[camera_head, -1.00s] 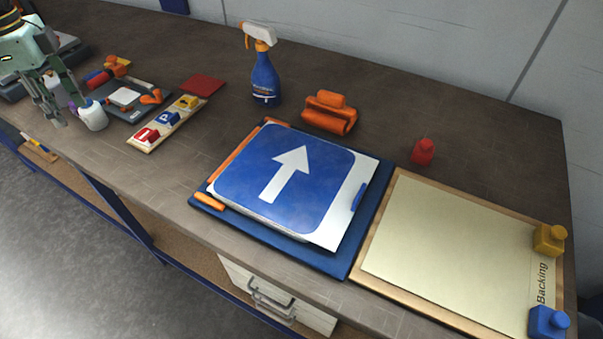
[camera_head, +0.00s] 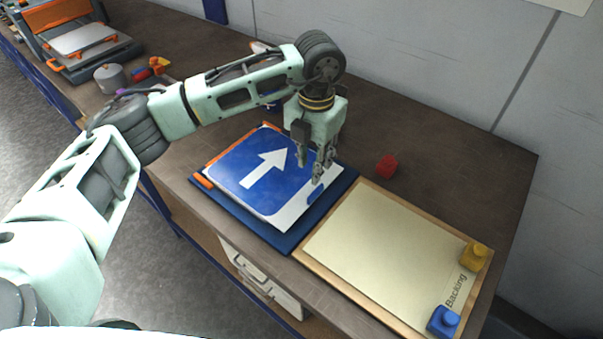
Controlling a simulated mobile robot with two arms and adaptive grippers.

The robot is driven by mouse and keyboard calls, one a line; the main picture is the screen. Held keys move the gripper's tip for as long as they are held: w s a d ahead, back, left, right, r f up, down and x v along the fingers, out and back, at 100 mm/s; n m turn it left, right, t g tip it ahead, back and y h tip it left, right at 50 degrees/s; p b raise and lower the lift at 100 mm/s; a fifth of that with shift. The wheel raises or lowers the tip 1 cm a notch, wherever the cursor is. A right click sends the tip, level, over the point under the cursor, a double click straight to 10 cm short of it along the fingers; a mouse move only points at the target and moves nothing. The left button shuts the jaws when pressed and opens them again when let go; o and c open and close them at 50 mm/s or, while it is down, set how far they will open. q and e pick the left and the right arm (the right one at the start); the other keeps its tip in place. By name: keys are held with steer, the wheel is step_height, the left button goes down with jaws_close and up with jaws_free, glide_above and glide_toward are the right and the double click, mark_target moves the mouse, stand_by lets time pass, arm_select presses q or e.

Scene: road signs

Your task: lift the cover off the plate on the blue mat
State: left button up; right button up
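A blue sign plate (camera_head: 235,178) with a white arrow lies on the blue mat (camera_head: 282,242) in the head view. A white sheet edge (camera_head: 290,217) shows along its right side, with a small blue tab (camera_head: 316,192) near the right corner. I cannot tell which layer is the cover. My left gripper (camera_head: 316,172) points down over the plate's right side, close to the tab, with its fingers apart. I cannot tell whether a fingertip touches the tab. The gripper hides the plate's far right corner. My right gripper is not in view.
A wooden-framed backing board (camera_head: 385,255) lies right of the mat, with a yellow block (camera_head: 474,257) and a blue block (camera_head: 443,321) at its right end.

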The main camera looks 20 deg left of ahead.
mark_target(317, 189)
arm_select(q)
steer(key=f, duration=0.1)
steer(key=f+m+p, duration=0.1)
steer(key=d+f, duration=0.1)
steer(key=shift+s+d+f, duration=0.1)
steer(key=shift+s+f, duration=0.15)
step_height(317, 189, down, 4)
steer(key=shift+w+r+p, duration=0.1)
steer(key=shift+r+p, duration=0.15)
steer(key=shift+p, duration=1)
steer(key=shift+d+f, duration=0.1)
steer(key=shift+f, duration=0.5)
steer(key=c, duration=0.7)
jaws_close()
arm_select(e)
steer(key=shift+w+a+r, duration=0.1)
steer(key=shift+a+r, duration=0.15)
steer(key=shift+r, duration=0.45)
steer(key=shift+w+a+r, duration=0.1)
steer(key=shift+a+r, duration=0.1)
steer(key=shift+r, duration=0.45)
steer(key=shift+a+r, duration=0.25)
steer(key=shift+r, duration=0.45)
